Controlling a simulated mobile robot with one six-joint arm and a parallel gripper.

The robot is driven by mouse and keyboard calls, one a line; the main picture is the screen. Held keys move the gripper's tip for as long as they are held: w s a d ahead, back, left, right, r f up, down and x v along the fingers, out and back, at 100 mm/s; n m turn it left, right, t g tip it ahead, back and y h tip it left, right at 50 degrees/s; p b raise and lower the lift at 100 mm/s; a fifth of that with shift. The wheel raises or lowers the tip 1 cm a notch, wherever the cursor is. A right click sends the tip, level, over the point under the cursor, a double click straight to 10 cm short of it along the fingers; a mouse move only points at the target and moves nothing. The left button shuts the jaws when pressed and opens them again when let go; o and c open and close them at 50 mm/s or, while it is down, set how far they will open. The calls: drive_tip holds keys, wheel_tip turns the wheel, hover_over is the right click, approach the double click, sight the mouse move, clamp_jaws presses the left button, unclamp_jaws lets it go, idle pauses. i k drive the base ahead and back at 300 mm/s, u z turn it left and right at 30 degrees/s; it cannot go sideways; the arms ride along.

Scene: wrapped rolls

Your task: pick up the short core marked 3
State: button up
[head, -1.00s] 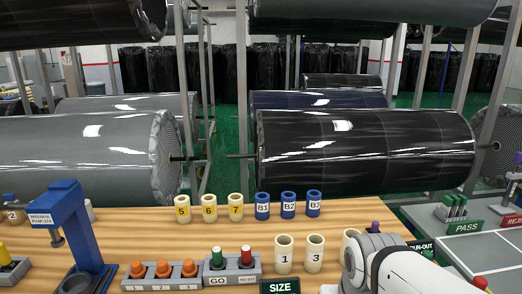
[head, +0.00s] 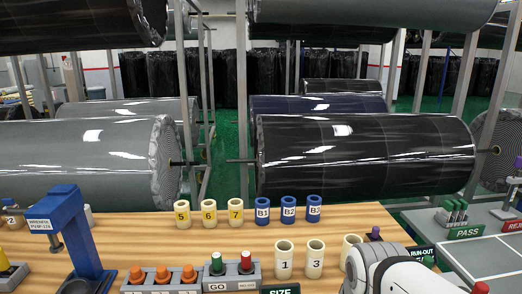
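The short core marked 3 (head: 315,260) is a cream, hollow cylinder standing upright on the wooden table (head: 140,235), right of centre. A like core marked 1 (head: 284,260) stands just left of it. Another cream core (head: 348,246) stands to its right, partly hidden by my white arm, so its mark is not visible. My arm comes in at the lower right. My gripper's fingers are not in view.
Behind stand yellow-labelled cores 5, 6, 7 (head: 209,213) and blue cores B1, B2, B3 (head: 288,210). In front are a GO button block (head: 232,273) and orange knobs (head: 162,274). A blue press (head: 70,235) stands left. A PASS tray (head: 455,216) is at right.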

sight(315, 248)
drive_tip(key=z, duration=0.75)
drive_tip(key=k, duration=1.25)
drive_tip(key=u, duration=0.75)
drive_tip(key=i, duration=1)
drive_tip(key=u, duration=0.05)
